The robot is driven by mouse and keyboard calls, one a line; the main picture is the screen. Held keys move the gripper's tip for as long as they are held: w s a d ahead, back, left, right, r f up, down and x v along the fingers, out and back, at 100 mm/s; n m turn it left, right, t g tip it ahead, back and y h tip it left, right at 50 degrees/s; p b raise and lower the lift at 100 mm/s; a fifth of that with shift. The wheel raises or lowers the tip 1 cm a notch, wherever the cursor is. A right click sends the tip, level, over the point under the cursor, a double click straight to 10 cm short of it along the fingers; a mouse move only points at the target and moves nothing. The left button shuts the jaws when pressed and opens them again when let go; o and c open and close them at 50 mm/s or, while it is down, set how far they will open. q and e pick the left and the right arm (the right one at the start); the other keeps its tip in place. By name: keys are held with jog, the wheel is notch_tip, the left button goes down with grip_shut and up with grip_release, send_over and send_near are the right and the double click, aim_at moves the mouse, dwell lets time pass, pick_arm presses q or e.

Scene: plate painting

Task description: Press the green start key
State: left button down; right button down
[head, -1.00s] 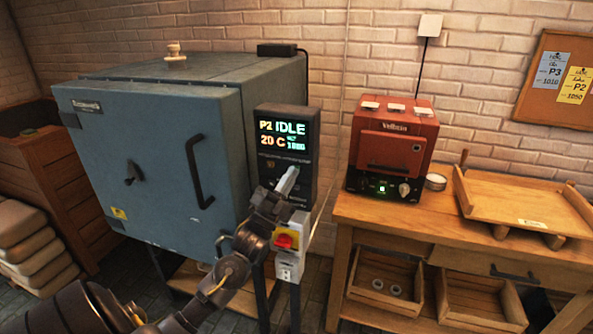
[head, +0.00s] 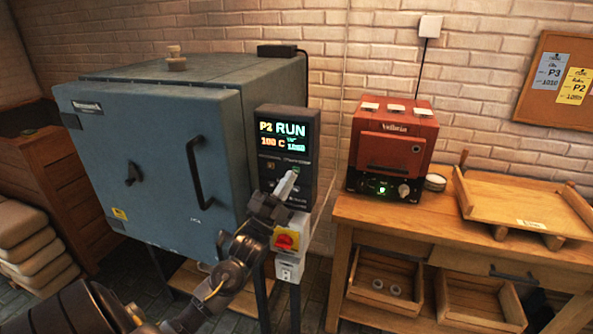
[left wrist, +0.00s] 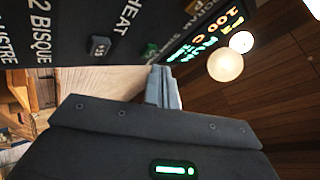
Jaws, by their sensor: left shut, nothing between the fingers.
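The kiln's control panel (head: 268,128) is a black box on the right side of the blue kiln (head: 160,150). Its display (head: 282,135) reads P2, RUN and 100 C. My left gripper (head: 288,182) is shut and empty, its pale fingertips in front of the panel's keys below the display. In the left wrist view a green key (left wrist: 150,50) shows just beyond the closed fingers (left wrist: 161,80). I cannot tell whether they touch it. My right gripper is not in view.
A red and yellow switch (head: 286,240) sits below the panel. A small red kiln (head: 393,150) stands on the wooden bench (head: 350,210) at the right, with a wooden tray (head: 520,205) beside it. Wall space between the kilns is clear.

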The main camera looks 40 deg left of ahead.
pick_arm(q)
jog(key=shift+s+d+p, duration=0.25)
jog(key=shift+s+d, duration=0.05)
jog(key=shift+s, duration=0.5)
jog(key=shift+s+d+p, duration=0.25)
jog(key=shift+s, duration=0.5)
jog(key=shift+s+d+p, duration=0.25)
jog(key=shift+s+d, duration=0.05)
jog(key=shift+s, duration=0.5)
